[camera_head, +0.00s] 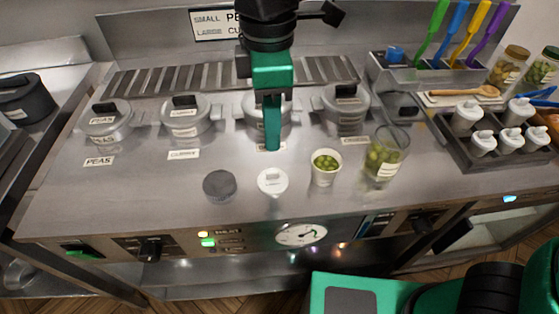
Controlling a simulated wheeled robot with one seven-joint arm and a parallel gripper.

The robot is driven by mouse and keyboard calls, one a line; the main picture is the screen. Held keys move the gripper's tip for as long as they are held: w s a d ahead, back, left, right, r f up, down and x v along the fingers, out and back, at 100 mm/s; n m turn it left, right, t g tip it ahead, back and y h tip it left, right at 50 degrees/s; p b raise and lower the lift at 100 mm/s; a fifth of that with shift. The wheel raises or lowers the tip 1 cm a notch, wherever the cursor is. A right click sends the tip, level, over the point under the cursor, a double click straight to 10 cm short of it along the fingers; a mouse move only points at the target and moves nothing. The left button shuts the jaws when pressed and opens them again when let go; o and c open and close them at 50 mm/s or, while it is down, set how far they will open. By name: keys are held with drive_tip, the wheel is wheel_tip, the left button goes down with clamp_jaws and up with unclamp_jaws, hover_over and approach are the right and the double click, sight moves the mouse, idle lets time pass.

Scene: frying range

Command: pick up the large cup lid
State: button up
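Two round lids lie flat on the steel counter: a dark grey one (219,186) and, to its right, a white one (272,181) with a small mark on top. I cannot read which belongs to the large cup; the grey one looks slightly wider. A clear taller cup (385,154) with green contents stands open to the right. A shorter white cup (325,167) with green contents stands left of it. My gripper (272,148) points down behind the white lid, apart from both lids. Its fingers line up in this view, so their opening is hidden.
Several lidded pots, such as the left one (105,121), line the back. A dark tray (463,150) of white-capped containers and a utensil holder (425,76) stand at right. The front edge with the dial (301,234) is close. Counter left of the grey lid is clear.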

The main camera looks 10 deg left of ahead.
hover_over(272, 171)
drive_tip(key=f, duration=0.5)
drive_tip(key=shift+w+d+f, duration=0.15)
drive_tip(key=shift+w+f, duration=0.15)
drive_tip(key=shift+w, duration=0.05)
drive_tip(key=shift+s+f, duration=0.2)
drive_tip(key=shift+f, duration=1.1)
drive_tip(key=shift+s+f, duration=0.2)
drive_tip(key=shift+f, duration=1.05)
clamp_jaws()
